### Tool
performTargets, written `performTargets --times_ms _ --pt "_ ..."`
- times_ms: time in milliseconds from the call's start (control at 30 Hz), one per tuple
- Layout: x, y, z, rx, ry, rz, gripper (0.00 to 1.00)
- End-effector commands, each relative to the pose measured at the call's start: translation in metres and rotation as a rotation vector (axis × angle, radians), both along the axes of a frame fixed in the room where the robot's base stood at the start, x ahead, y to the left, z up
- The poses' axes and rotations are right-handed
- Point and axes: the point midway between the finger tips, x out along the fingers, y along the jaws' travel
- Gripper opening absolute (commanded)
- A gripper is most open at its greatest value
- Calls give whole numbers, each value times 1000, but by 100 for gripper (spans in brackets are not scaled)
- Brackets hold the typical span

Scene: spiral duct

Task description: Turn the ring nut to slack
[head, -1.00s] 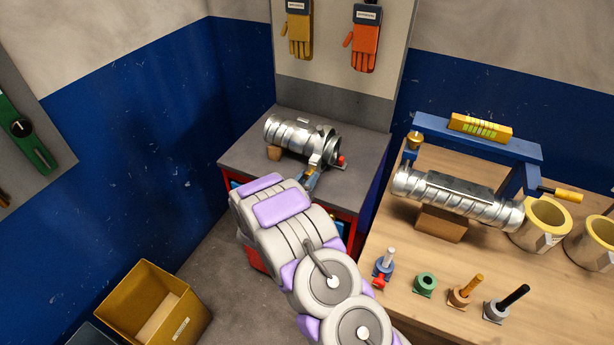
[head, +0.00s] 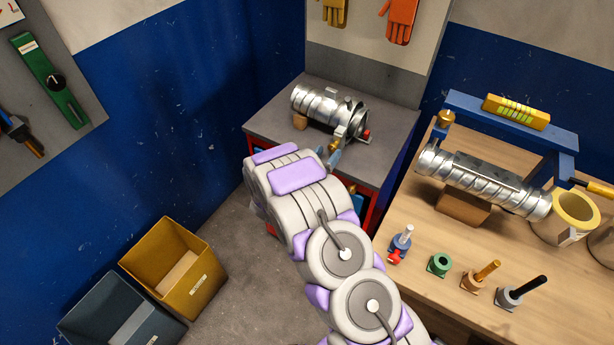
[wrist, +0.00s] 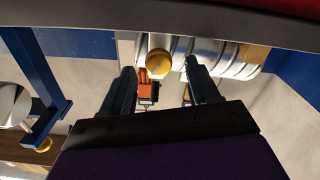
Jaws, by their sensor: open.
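A shiny spiral duct (head: 322,107) lies on a grey-topped cabinet, with a flange, a clamp and a red part at its right end. A round brass-coloured knob, which looks like the ring nut (wrist: 158,62), shows beside the duct in the wrist view. My gripper (wrist: 163,84) is open there, with one dark finger on each side of the knob's line. The knob appears beyond or level with the fingertips; I cannot tell if they touch it. In the head view my gripper (head: 336,157) is at the front of the duct's right end, small and partly hidden by my arm.
The wooden bench (head: 415,290) at right holds a second duct (head: 485,183), a blue frame (head: 510,130), a yellow-rimmed ring (head: 573,212) and several small posts. A yellow bin (head: 175,270) and a grey bin (head: 115,315) stand on the floor at left. Gloves (head: 400,18) hang behind.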

Motion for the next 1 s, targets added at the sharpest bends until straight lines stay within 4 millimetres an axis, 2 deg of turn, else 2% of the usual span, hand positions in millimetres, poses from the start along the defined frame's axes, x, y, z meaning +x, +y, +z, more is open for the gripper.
performTargets --times_ms 100,600,800,1000 --pt "-19 17 0 1 3 5 60" --pt "-89 68 -1 1 3 6 60" --pt "-107 81 -1 0 0 4 60" --pt "-114 85 -1 0 1 2 60"
